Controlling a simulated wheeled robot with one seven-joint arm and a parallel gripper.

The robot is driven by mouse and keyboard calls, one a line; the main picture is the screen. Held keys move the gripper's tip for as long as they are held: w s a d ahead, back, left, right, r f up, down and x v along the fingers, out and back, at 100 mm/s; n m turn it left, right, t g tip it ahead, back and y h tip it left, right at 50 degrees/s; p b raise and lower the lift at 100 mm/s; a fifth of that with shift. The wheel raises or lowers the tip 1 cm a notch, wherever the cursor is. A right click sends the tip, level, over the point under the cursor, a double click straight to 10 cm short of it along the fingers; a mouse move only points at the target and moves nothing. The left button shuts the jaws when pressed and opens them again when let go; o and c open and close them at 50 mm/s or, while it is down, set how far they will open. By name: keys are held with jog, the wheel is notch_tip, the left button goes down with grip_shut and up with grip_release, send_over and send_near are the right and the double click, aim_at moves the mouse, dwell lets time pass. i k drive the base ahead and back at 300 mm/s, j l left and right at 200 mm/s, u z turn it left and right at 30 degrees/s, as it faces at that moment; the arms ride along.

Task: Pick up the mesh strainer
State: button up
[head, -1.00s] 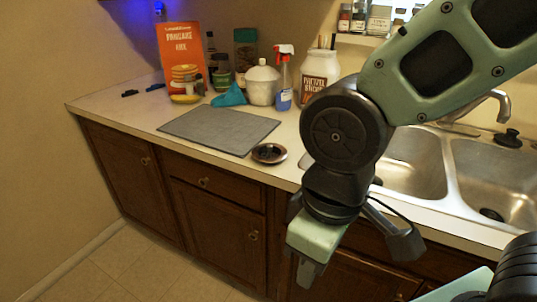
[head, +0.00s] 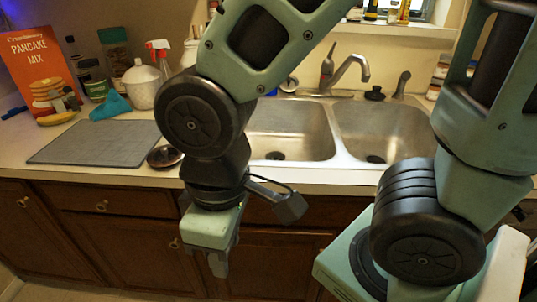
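A small, shallow round piece with a shiny rim and a dark middle lies on the counter's front edge, right of the grey mat; it looks like the mesh strainer (head: 165,157), though its mesh is too small to make out. My arm's wrist partly covers its right side in the head view. My gripper (head: 218,265) points down in front of the cabinet doors, below counter height, right of and lower than the strainer. It touches nothing that I can see. Its fingers are seen from behind and overlap, so their opening is unclear.
A grey mat (head: 95,143) lies left of the strainer. Behind it stand a pancake mix box (head: 38,72), a teal cloth (head: 110,105), a white lidded jar (head: 141,86) and a spray bottle (head: 161,58). A double sink (head: 290,130) with a faucet (head: 345,70) is to the right.

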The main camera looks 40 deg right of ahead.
aim_at(166, 156)
jog(key=i+j+z, duration=0.35)
jog(key=j, duration=0.2)
jog(key=i+j+z, duration=0.2)
jog(key=j, duration=0.15)
jog(key=j+z, duration=0.15)
jog(key=j, duration=0.15)
jog(key=i+j+z, duration=0.2)
jog(key=j, duration=0.15)
jog(key=k, duration=0.1)
